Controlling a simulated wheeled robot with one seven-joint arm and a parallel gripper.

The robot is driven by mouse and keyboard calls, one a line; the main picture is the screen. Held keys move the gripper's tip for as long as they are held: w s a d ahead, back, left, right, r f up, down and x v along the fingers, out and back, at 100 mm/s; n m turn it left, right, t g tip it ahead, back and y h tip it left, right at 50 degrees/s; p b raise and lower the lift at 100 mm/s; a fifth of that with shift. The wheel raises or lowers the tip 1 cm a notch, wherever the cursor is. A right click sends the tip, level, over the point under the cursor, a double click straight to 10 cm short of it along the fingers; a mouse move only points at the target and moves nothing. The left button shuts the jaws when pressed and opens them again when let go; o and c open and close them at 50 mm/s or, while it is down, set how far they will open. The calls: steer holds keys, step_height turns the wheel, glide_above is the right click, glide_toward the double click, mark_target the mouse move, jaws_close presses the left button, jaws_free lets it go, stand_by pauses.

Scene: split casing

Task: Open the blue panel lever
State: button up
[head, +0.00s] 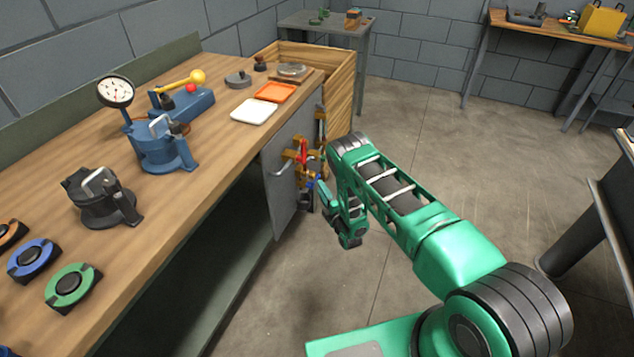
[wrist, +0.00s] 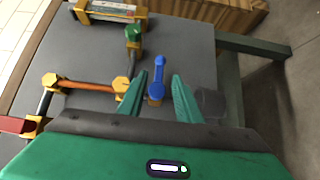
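The blue panel lever (wrist: 158,78) stands out from the grey panel (wrist: 188,45) in the wrist view. It has a round blue end and an orange-brown base. My gripper (wrist: 161,76) is open, with one green finger on each side of the lever and a visible gap on both sides. In the head view, the panel (head: 283,200) hangs at the workbench front. My gripper (head: 325,192) is close to its fittings there, and the lever is small and partly hidden.
A red handle (wrist: 16,124), an orange bar (wrist: 85,86) and a green knob (wrist: 133,33) are on the same panel. The workbench (head: 215,150) carries a blue gauge fixture (head: 163,148) and trays. Open floor (head: 430,140) lies to the right.

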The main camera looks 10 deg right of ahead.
mark_target(316, 179)
steer(key=w, duration=0.4)
steer(key=w+a, duration=0.1)
steer(key=w, duration=0.1)
steer(key=shift+w, duration=0.4)
steer(key=shift+c, duration=0.3)
